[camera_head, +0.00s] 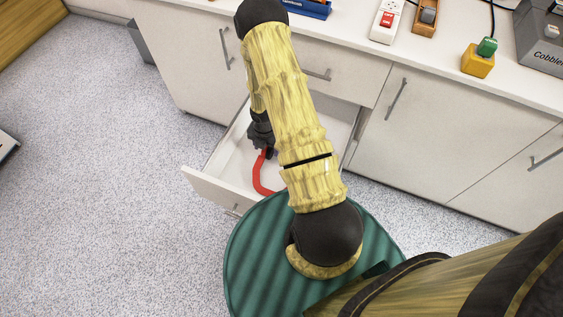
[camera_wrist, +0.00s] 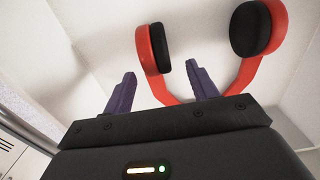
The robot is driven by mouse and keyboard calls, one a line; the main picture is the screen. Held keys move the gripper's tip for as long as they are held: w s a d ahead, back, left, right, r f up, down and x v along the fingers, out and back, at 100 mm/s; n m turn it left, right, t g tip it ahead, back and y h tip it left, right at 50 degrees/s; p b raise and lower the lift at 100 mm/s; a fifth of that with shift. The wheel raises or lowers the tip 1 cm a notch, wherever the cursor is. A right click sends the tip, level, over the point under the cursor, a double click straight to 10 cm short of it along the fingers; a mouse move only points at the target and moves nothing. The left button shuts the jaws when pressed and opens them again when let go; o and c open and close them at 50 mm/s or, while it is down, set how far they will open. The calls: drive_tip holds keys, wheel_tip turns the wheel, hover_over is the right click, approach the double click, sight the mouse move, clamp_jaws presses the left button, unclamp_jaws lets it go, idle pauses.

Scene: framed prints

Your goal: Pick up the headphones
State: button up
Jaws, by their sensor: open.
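The red headphones with black ear pads lie in the open white drawer (camera_head: 226,185). In the wrist view the headphones (camera_wrist: 240,80) show their two ear cups at the top and the band curving below and to the right. In the head view only a red curve of the headphones (camera_head: 259,180) shows beside my arm. My gripper (camera_wrist: 160,85) is open, its two purple fingers apart with nothing held. The right finger overlaps the red band in the picture; I cannot tell whether they touch. In the head view my arm hides part of the gripper and headphones.
The drawer is pulled out from a white cabinet (camera_head: 440,150), and its walls surround the gripper. On the counter are a power strip (camera_head: 387,22), a yellow block with a green top (camera_head: 479,60) and a grey box (camera_head: 540,40).

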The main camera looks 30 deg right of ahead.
sight(266, 151)
drive_tip(key=f+b, duration=0.2)
drive_tip(key=f, duration=0.3)
drive_tip(key=shift+a+f, duration=0.1)
drive_tip(key=shift+a, duration=0.1)
drive_tip(key=c, duration=1.2)
drive_tip(key=shift+o, duration=0.2)
wheel_tip(266, 151, up, 10)
drive_tip(key=p, duration=0.3)
